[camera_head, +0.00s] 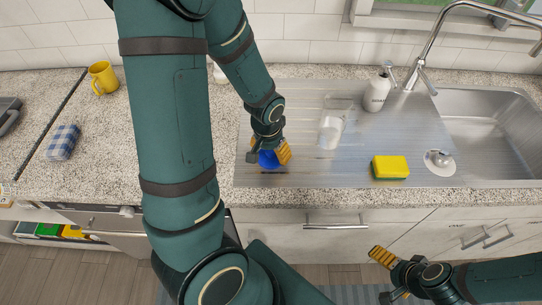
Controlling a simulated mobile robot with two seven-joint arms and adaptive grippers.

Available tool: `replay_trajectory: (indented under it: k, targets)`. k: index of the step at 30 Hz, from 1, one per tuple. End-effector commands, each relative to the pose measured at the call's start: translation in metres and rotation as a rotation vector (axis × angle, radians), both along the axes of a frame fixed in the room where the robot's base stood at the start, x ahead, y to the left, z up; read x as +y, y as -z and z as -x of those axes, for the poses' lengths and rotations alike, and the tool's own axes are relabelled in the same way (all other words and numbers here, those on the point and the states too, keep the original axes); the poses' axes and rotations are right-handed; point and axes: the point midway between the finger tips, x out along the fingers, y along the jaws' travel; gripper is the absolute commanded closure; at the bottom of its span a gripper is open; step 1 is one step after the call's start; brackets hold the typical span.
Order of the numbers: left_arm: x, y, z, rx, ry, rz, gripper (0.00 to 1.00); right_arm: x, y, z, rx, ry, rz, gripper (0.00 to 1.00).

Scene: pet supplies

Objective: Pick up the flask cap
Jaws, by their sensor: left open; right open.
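A blue object (267,159), likely the flask cap, sits on the metal draining board (310,172) near its left end. My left gripper (270,154) is directly over it, fingers pointing down, with one yellow fingertip to the right of the blue object. The gripper hides part of the object, and I cannot tell whether the fingers touch it. My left gripper is open. My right gripper (381,258) is open and empty, low in front of the cabinets and away from the counter.
A clear glass (333,127), a white soap bottle (377,94) and a yellow-green sponge (390,167) are on the draining board. The sink and faucet (424,60) are right. A yellow mug (102,77) and a checked cloth (62,142) lie left. The board's front middle is clear.

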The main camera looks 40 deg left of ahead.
Motion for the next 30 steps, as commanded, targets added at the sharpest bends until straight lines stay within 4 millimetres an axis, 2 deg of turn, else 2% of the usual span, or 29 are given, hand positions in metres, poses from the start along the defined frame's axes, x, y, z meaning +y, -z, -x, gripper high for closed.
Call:
replay_trajectory:
  k: [3, 10, 14, 15, 16, 26, 30]
  targets:
    - [0.0, 0.007, -0.001, -0.001, 0.0, 0.0, 0.33, 0.0, 0.002, 0.001, 0.002, -0.002, 0.0, 0.0]
    - [0.0, 0.007, -0.001, -0.002, 0.0, 0.0, 0.31, 0.0, 0.001, 0.001, 0.002, -0.002, 0.0, 0.0]
    - [0.0, 0.007, -0.001, -0.002, 0.001, 0.0, 0.77, 0.0, 0.001, 0.001, 0.002, -0.002, 0.0, 0.0]
    - [0.0, 0.007, -0.001, -0.002, 0.001, 0.0, 0.91, 0.0, 0.001, 0.001, 0.002, -0.002, 0.0, 0.0]
    - [0.0, 0.007, -0.001, -0.002, 0.001, 0.0, 0.94, 0.0, 0.001, 0.001, 0.002, -0.002, 0.0, 0.0]
    - [0.0, 0.006, -0.001, -0.002, 0.001, 0.0, 0.94, 0.0, 0.001, 0.001, 0.001, 0.0, 0.0, 0.0]
    - [0.0, -0.004, -0.002, -0.004, 0.0, 0.0, 0.95, 0.0, -0.002, 0.0, 0.0, 0.0, 0.0, 0.0]
